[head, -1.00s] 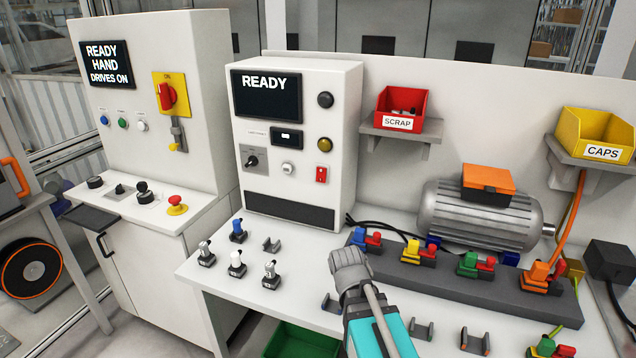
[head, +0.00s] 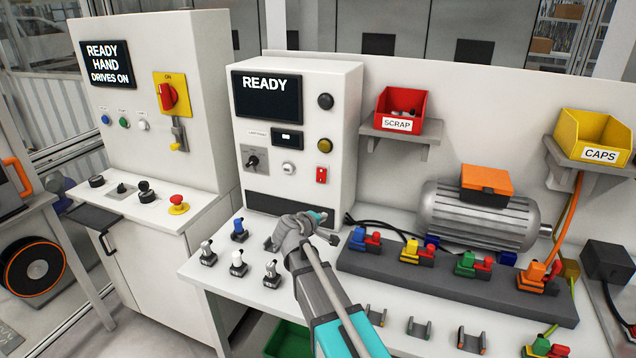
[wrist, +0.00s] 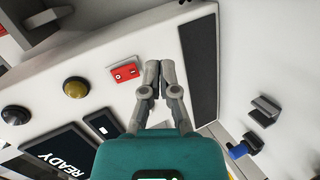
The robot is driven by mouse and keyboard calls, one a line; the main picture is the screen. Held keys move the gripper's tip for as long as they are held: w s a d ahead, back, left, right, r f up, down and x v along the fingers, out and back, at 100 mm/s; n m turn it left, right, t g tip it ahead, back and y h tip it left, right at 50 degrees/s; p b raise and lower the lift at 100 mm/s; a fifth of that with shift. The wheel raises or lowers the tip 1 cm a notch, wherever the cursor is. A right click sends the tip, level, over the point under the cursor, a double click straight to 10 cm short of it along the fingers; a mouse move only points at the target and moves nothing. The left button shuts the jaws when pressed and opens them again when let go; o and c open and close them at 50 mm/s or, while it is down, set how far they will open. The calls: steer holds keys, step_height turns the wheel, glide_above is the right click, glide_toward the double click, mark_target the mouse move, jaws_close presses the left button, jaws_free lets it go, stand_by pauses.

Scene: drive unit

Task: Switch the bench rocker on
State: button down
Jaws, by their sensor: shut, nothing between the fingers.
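The bench rocker (head: 321,174) is a small red switch low on the right of the white bench cabinet's front (head: 340,150). It also shows in the wrist view (wrist: 125,73), left of my fingertips; its on or off position is too small to tell. My gripper (head: 320,216) is in front of the cabinet's lower edge, below the rocker in the head view. In the wrist view, my gripper's fingers (wrist: 160,66) are closed together with nothing between them, pointing at the panel and apart from the rocker. My fingertips are mostly hidden in the head view.
Above the rocker are an amber button (head: 324,145) and a black button (head: 325,100). A rotary switch (head: 253,160) sits left. Several small connectors (head: 238,262) stand on the bench at left. A dark rail (head: 450,285) with coloured plugs lies right, before the motor (head: 475,215).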

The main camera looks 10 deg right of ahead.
mark_target(321, 181)
steer(key=w+a+r+n+t, duration=0.3)
steer(key=w+a+r, duration=0.1)
steer(key=a, duration=0.1)
steer(key=shift+w+a+r+n, duration=0.3)
steer(key=b+x, duration=0.1)
steer(key=x, duration=1.3)
steer(key=shift+w+a+b, duration=0.1)
steer(key=shift+b, duration=0.25)
steer(key=shift+w+f, duration=0.2)
steer(key=shift+w, duration=0.1)
steer(key=shift+s, duration=0.1)
